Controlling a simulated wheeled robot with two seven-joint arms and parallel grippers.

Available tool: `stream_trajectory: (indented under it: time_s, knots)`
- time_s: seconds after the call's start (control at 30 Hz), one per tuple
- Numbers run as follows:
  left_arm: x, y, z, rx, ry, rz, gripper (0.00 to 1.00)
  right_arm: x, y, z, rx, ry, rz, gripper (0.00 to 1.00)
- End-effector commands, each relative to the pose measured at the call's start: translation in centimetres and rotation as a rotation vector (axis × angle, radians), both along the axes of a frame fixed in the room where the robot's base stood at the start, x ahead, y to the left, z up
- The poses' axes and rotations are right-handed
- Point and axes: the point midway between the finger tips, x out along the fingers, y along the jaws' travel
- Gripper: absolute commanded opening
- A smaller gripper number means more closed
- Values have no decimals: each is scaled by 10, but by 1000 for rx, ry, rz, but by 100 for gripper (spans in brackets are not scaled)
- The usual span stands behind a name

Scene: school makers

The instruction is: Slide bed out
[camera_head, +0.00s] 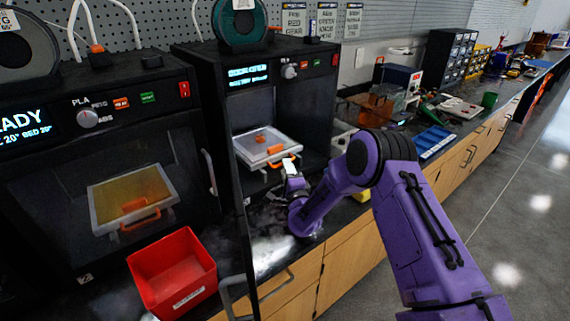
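The right 3D printer (290,52) stands open, with its door (243,230) swung out toward me. Its bed (254,151) is a pale framed plate inside the chamber, with a small orange printed piece (260,138) on top and an orange handle (284,160) at the front. My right gripper (289,167) is at this handle, at the chamber's front opening. Its fingers are small and partly hidden, so I cannot tell whether they close on the handle. My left gripper is not in view.
A left printer (100,88) holds a yellowish bed (132,195) behind its front. A red bin (172,270) sits on the counter before it. Farther right along the counter are a blue tray (433,142), tools and drawer units (446,55). The floor at right is clear.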

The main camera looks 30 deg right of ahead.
Motion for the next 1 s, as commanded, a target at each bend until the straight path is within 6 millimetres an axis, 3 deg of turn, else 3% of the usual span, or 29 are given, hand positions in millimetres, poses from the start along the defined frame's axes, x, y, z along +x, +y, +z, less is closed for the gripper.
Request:
stream_trajectory:
  time_s: [0.17,0.43,0.57,1.0]
  knots:
    - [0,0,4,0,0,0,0,19,-7,3,0,0,0,35]
    - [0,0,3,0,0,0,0,21,-7,3,0,1,0,35]
    - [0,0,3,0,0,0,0,21,-7,3,0,1,0,0]
    - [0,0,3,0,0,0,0,21,-7,3,-1,1,0,0]
